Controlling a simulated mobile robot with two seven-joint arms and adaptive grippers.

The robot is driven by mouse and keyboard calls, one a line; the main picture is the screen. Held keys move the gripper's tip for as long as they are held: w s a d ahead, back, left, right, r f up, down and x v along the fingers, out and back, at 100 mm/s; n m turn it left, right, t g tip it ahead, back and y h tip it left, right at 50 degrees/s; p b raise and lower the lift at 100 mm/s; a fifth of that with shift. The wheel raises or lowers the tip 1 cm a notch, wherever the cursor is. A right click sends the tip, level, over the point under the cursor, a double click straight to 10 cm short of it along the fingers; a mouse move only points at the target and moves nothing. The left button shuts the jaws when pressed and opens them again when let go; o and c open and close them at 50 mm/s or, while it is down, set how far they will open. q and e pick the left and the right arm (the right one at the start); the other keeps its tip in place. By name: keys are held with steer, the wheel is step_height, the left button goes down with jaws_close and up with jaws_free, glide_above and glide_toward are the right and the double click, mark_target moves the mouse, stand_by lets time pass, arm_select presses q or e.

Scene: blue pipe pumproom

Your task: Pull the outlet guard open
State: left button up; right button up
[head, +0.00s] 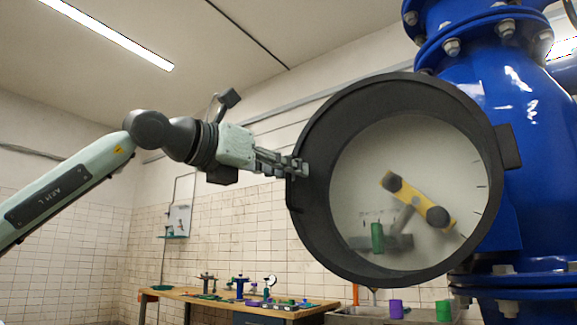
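The outlet guard (313,220) is a round dark-rimmed cover with a cloudy see-through pane, in front of the blue pipe on the right of the head view. A yellow bar with dark knobs and a green part show dimly through the pane. My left gripper (299,168) is at the left edge of the guard's rim, at a small dark tab there. Its fingers appear to touch the tab, but whether they are closed on it is too small to tell. My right gripper is not in view.
The large blue flanged pipe (512,150) fills the right side. A wooden workbench (180,295) with small tools and fittings stands low at the back. Purple (396,308) and green (443,311) cylinders stand at the lower right. The space left of the guard is open.

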arm_select(q)
jaws_close()
stand_by(0.6)
